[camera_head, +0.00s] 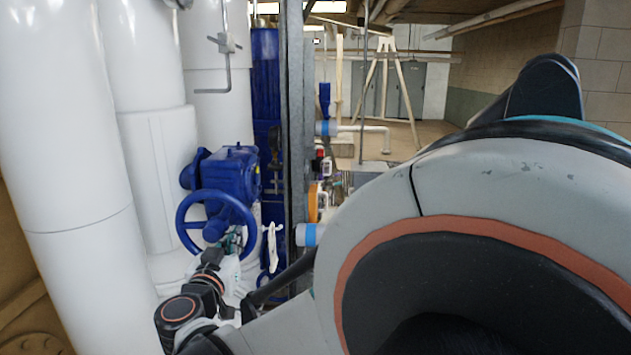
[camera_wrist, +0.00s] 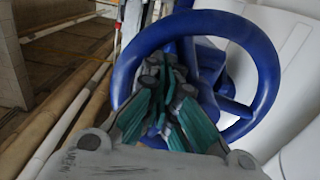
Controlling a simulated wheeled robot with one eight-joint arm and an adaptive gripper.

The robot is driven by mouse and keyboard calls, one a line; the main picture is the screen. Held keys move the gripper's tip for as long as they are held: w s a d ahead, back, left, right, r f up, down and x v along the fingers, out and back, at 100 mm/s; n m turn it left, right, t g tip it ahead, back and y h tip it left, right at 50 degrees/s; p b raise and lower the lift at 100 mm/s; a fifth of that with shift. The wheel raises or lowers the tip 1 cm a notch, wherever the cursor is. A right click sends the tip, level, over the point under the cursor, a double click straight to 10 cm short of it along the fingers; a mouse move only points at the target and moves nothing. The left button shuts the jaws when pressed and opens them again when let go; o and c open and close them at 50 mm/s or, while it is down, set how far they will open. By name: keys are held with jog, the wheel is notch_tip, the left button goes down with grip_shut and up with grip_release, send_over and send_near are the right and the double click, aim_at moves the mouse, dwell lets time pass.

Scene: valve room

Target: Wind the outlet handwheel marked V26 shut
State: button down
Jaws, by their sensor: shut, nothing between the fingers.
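A blue handwheel (camera_head: 183,213) is mounted on a blue valve gearbox (camera_head: 228,172) in front of white pipes in the head view. No V26 marking is legible. My gripper (camera_head: 232,242) is at the lower right part of the wheel. In the wrist view the wheel's rim (camera_wrist: 268,75) arches behind and around my gripper (camera_wrist: 168,68), whose teal fingers point in toward the hub and spokes. The fingers are shut with nothing held between them. Whether they touch a spoke or the rim cannot be told. The hub is partly hidden by the fingers.
Thick white pipes (camera_head: 65,130) stand at the left, close behind the wheel. A grey upright post (camera_head: 296,130) and a white hanging piece (camera_head: 272,245) are just right of it. My own arm fills the right of the head view. Pale pipes (camera_wrist: 75,115) run at the wrist view's left.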

jog(key=shift+a+f+b, duration=0.45)
jog(key=shift+f+b, duration=0.15)
jog(key=shift+f, duration=0.1)
jog(key=shift+a+f+b, duration=0.55)
